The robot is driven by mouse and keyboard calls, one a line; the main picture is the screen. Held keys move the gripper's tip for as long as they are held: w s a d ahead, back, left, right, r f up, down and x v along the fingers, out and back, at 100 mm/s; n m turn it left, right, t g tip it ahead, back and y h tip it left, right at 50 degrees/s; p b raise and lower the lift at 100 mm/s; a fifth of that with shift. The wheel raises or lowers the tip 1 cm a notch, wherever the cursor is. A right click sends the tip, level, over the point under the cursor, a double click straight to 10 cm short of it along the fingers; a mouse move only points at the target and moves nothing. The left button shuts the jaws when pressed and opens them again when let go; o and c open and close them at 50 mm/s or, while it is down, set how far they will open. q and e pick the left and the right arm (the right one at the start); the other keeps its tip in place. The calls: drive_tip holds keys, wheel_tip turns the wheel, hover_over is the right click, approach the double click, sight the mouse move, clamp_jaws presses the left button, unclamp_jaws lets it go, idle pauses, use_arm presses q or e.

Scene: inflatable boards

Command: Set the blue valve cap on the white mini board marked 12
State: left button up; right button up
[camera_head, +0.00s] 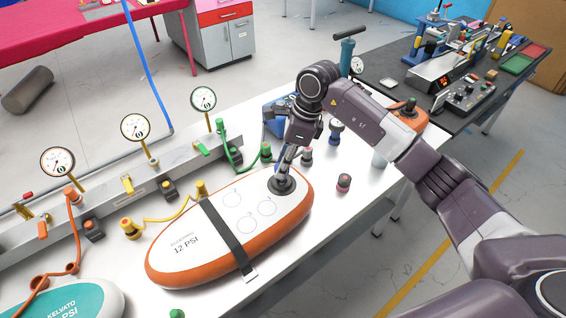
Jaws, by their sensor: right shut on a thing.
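The white mini board (190,262) with orange sides lies on the white table, marked "12 PSI", with a dark strap across it. A round black valve (282,184) sits near its far right end. My right gripper (285,166) points down right above that valve, shut on a small piece. The fingers mostly hide this piece; I cannot tell its colour or whether it touches the valve. A dark cap with blue on it (336,132) stands on the table right of the gripper. My left gripper is not in view.
A metal rail with gauges (135,127) and coloured hoses runs along the left. A teal board (70,301) lies at the front left. A blue container (279,116) is behind my gripper.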

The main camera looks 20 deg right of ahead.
idle(0.4)
drive_tip(key=shift+f+b, duration=1.4)
drive_tip(key=o, duration=1.2)
drive_tip(key=shift+c, duration=0.2)
drive_tip(key=shift+r, duration=0.15)
drive_tip(key=v, duration=1.1)
drive_tip(key=shift+r, duration=0.35)
drive_tip(key=shift+s+d, duration=0.1)
